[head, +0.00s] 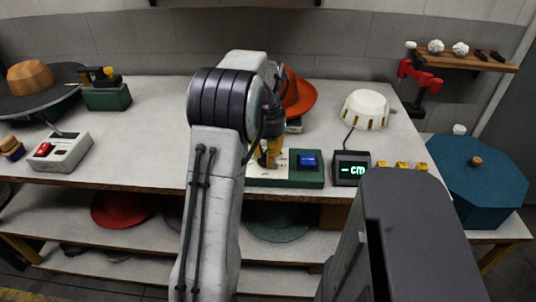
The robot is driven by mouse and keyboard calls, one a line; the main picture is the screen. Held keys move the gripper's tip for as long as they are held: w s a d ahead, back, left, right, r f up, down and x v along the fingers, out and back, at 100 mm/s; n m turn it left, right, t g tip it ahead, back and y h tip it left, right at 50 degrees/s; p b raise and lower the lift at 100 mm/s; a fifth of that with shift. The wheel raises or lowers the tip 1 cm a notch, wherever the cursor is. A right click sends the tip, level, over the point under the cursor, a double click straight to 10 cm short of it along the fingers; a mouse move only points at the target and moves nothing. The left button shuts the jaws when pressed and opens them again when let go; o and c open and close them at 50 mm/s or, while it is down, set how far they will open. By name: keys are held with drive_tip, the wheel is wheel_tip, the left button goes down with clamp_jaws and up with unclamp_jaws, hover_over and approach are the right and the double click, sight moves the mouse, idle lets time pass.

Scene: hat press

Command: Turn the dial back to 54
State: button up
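My arm comes up from the bottom and bends over the table, hiding part of it. Yellow parts (268,153), which look like the fingers of my gripper, show just right of my arm. They are over or at the pale plate of a green-based device (300,181) with a blue button (308,161). Whether they are open, shut or touching anything is too small to tell. A small black display (350,168) beside the device shows green characters that look like "-cm". I cannot make out a dial or a 54; my arm covers the area left of the plate.
An orange hat (298,95) stands behind my arm. A white dome (366,109), yellow blocks (402,166) and a blue octagonal piece (480,180) are at right. A white box with a red switch (60,151) is at left. The left middle of the table (150,125) is clear.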

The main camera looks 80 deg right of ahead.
clamp_jaws()
drive_tip(key=shift+n, duration=0.3)
drive_tip(key=n+p, duration=0.2)
drive_tip(key=n, duration=0.2)
drive_tip(key=shift+d+n, duration=0.1)
drive_tip(key=shift+n, duration=0.3)
drive_tip(key=n+p, duration=0.2)
drive_tip(key=n, duration=0.4)
drive_tip(key=shift+w+d, duration=0.1)
drive_tip(key=n+p, duration=0.1)
drive_tip(key=n, duration=0.5)
drive_tip(key=shift+w+n, duration=0.15)
drive_tip(key=shift+n, duration=0.15)
drive_tip(key=n, duration=0.6)
drive_tip(key=shift+w+f, duration=0.1)
drive_tip(key=shift+w, duration=0.05)
drive_tip(key=shift+n, duration=0.3)
